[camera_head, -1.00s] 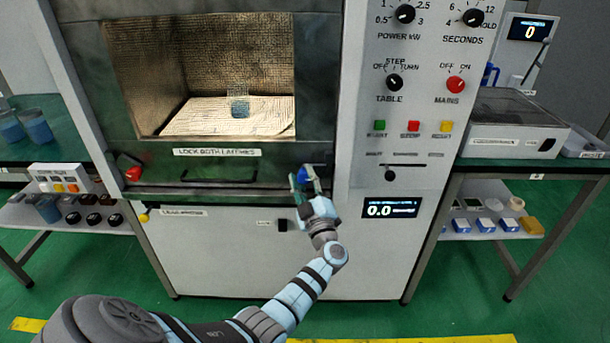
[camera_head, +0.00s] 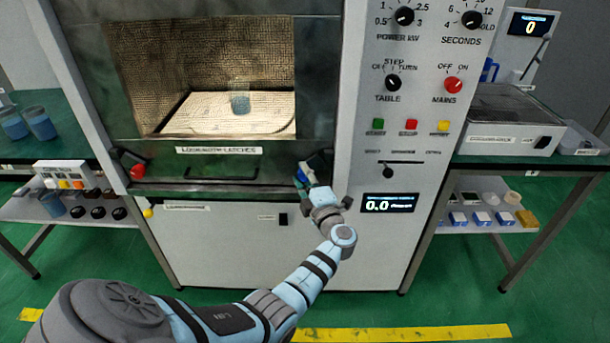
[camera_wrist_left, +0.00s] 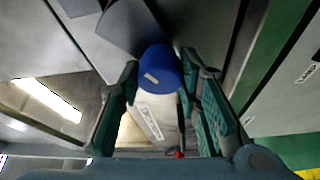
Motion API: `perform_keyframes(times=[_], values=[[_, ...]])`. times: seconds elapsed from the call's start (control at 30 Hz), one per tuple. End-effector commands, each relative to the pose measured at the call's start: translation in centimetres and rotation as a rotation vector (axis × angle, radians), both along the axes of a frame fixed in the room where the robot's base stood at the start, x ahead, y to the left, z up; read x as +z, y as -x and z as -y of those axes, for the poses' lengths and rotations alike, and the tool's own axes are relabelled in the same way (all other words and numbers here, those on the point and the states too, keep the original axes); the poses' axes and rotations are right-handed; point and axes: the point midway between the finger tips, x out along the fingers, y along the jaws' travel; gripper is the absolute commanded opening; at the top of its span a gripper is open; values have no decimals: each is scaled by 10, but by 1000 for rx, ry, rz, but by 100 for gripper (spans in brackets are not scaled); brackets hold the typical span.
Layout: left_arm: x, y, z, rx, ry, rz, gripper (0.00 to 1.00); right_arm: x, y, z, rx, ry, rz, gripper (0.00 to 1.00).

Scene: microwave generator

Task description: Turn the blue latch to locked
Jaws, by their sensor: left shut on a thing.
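The blue latch (camera_wrist_left: 160,70) shows as a rounded blue knob with a pale mark in the left wrist view, between the two green-padded fingers of my left gripper (camera_wrist_left: 165,105). In the head view, the left gripper (camera_head: 311,178) is at the lower right corner of the microwave door and mostly hides the latch. It is shut on the latch. A red latch (camera_head: 132,166) sits at the door's lower left corner. A label about locking both latches (camera_head: 218,150) is on the door's lower frame. My right gripper is not in view.
A blue beaker (camera_head: 240,103) stands inside the lit cavity. The control panel (camera_head: 404,100) with knobs and coloured buttons rises just right of the gripper. The door handle (camera_head: 222,174) is left of it. Side tables stand on both sides.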

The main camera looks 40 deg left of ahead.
Motion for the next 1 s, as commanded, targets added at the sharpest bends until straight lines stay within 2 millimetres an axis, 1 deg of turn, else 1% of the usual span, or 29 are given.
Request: perform_keyframes(times=[0.37,0.4,0.47,0.5,0.77,0.83,0.93,1.0], values=[[0,-1,0,-2,5,5,3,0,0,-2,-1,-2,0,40],[0,-1,0,-2,5,5,34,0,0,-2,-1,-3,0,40],[0,0,0,-2,5,4,44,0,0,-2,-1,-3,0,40],[0,0,0,-1,5,4,50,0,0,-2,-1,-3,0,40],[0,0,0,0,4,3,51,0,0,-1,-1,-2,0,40],[-1,1,2,-1,4,3,51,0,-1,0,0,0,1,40],[-2,8,15,-3,5,2,51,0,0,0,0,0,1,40],[-3,16,29,-2,8,3,51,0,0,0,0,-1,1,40]])
